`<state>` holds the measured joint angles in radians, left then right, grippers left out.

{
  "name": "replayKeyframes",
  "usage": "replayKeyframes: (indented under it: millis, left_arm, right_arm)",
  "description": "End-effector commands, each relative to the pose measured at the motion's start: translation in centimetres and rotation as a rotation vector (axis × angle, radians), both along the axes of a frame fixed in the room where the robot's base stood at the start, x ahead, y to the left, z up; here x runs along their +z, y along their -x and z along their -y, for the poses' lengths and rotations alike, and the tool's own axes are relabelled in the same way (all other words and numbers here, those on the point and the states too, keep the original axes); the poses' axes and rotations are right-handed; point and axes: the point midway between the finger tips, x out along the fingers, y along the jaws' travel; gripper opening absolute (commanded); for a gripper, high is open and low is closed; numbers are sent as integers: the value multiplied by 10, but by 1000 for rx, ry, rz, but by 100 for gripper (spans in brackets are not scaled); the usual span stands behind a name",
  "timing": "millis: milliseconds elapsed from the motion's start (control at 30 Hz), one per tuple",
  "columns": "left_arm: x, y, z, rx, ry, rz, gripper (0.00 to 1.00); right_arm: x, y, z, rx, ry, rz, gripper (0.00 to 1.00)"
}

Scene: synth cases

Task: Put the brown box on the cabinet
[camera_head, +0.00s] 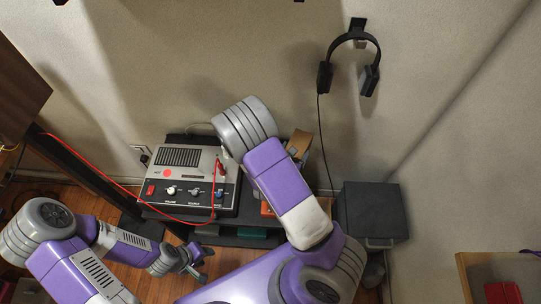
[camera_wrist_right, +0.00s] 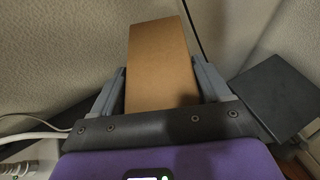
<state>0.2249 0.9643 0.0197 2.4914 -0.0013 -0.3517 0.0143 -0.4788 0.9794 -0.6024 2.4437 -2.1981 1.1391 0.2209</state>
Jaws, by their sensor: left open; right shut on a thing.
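The brown box (camera_wrist_right: 158,50) is between the two fingers of my right gripper (camera_wrist_right: 160,78) in the right wrist view, and the gripper is shut on it. In the head view a small part of the brown box (camera_head: 300,142) shows beyond my right arm, which hides the rest. A dark grey cabinet (camera_head: 370,208) with a handle stands to the right of my right arm, against the wall. Its dark top (camera_wrist_right: 278,92) also shows at the right of the right wrist view, apart from the box. My left gripper (camera_head: 203,262) is open and empty at lower left.
A grey device with knobs (camera_head: 185,178) and a red cable sits on a black shelf unit (camera_head: 250,232). Headphones (camera_head: 350,62) hang on the wall above the cabinet. A wooden crate (camera_head: 466,270) with a red thing in it is at lower right.

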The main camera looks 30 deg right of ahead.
Motion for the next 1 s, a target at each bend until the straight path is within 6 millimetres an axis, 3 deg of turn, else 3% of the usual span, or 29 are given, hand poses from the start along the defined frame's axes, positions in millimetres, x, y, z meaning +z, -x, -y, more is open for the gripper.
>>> replayKeyframes:
  millis: [33,100,233,333,467,800,1000]
  left_arm:
    - [-12,0,0,0,0,0,43]
    - [-18,0,0,0,0,0,43]
    - [-24,0,0,0,0,0,43]
    - [-26,0,0,0,0,1,43]
    - [-30,0,0,0,0,1,43]
    - [-45,-1,0,0,0,1,43]
    - [-51,0,0,0,0,1,43]
  right_arm:
    - [-23,14,17,-7,4,-12,41]
    - [-41,27,31,-3,5,-11,41]
    - [-61,44,45,-1,2,-5,41]
    - [-65,43,46,2,1,3,41]
    - [-65,20,32,6,-1,13,41]
    - [-65,-61,-13,4,0,12,41]
    - [-65,-93,-31,1,0,6,41]
